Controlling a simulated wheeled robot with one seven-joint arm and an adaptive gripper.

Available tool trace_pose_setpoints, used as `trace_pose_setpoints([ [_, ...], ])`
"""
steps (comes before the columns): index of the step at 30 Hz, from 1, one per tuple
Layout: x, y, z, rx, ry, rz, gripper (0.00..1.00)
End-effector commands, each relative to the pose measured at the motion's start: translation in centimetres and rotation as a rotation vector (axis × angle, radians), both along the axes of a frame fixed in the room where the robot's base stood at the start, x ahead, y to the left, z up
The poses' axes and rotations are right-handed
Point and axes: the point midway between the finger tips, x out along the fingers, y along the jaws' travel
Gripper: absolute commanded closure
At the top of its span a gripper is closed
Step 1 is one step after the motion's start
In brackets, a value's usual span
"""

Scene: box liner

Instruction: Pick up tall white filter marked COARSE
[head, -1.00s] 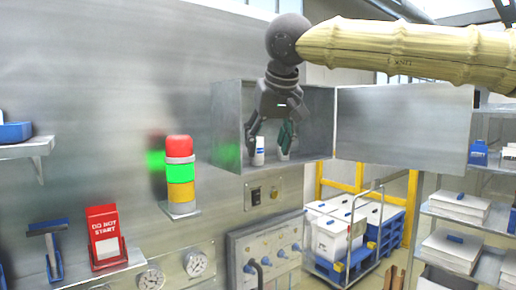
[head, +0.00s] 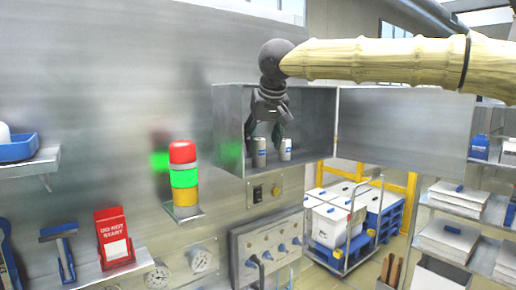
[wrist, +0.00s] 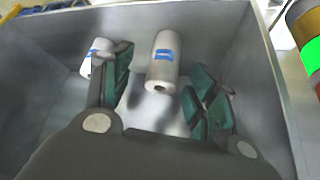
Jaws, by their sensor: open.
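Two white cylindrical filters with blue labels stand in an open metal wall cabinet (head: 318,105). The left filter (head: 259,152) and right filter (head: 285,149) stand side by side in the head view. My gripper (head: 264,138) is open, pointing down inside the cabinet, with its fingers by the left filter. In the wrist view, one filter (wrist: 165,62) shows in the gap between the green-padded fingers, apart from both. The other filter (wrist: 93,58) is outside the gap, partly hidden by the left finger. The label words are too small to read.
A signal tower (head: 183,175) with a lit green band stands left of the cabinet.

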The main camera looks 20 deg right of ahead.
Motion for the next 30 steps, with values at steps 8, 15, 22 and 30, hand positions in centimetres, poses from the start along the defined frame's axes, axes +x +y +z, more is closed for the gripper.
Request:
trace_pose_setpoints([
  [8,1.6,0.0,-1.9,-0.002,0.001,0.001,0.42],
  [15,1.9,0.0,-2.6,-0.001,0.0,0.002,0.42],
  [22,1.9,0.1,-2.6,-0.001,0.0,0.002,0.62],
  [30,1.9,0.0,-2.6,0.0,0.001,0.001,0.91],
])
